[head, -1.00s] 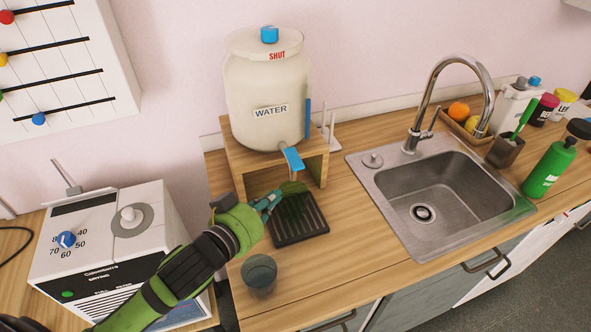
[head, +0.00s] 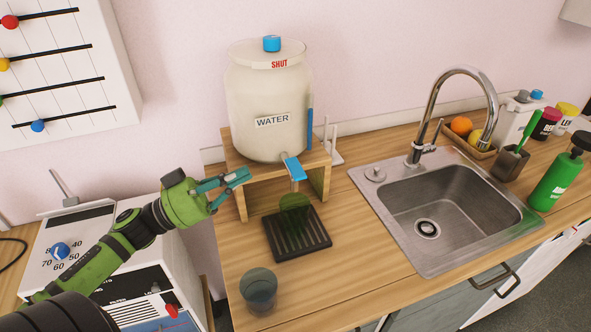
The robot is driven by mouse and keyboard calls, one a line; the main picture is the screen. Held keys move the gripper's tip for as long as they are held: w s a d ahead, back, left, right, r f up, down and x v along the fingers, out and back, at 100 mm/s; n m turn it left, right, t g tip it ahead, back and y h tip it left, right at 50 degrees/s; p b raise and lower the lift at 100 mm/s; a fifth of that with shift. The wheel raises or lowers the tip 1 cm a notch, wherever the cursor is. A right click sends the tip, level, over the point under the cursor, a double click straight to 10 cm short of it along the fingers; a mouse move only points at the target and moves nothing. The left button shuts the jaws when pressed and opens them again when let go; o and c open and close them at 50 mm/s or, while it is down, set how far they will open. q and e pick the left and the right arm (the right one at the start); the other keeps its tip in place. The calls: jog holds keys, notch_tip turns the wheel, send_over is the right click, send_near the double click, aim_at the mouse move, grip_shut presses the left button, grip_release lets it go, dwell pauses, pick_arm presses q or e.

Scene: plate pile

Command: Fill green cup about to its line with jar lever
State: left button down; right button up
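The translucent green cup (head: 294,208) stands upright on the black slatted drip tray (head: 272,238), under the spout of the white WATER jar (head: 267,95). Its line and any water in it are too small to make out. My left gripper (head: 241,178) is left of the lever, in front of the wooden stand. Its teal fingers look apart and empty, touching neither cup nor lever. My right gripper is not in view.
The jar's wooden stand (head: 236,150) is beside the gripper. A grey translucent cup (head: 259,289) stands at the counter's front left. A white machine (head: 75,238) is below my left arm. The sink (head: 445,205) and tap are to the right. The counter between tray and sink is clear.

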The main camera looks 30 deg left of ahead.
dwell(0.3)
pick_arm(q)
notch_tip(320, 180, up, 4)
jog(key=p, duration=0.4)
send_over(287, 164)
jog(key=s+d, duration=0.1)
jog(key=s, duration=0.2)
jog(key=f, duration=0.3)
jog(key=shift+w+d+f+p, duration=0.15)
jog(key=shift+d+f+p, duration=0.1)
jog(key=shift+d+p, duration=0.1)
jog(key=shift+f, duration=0.6)
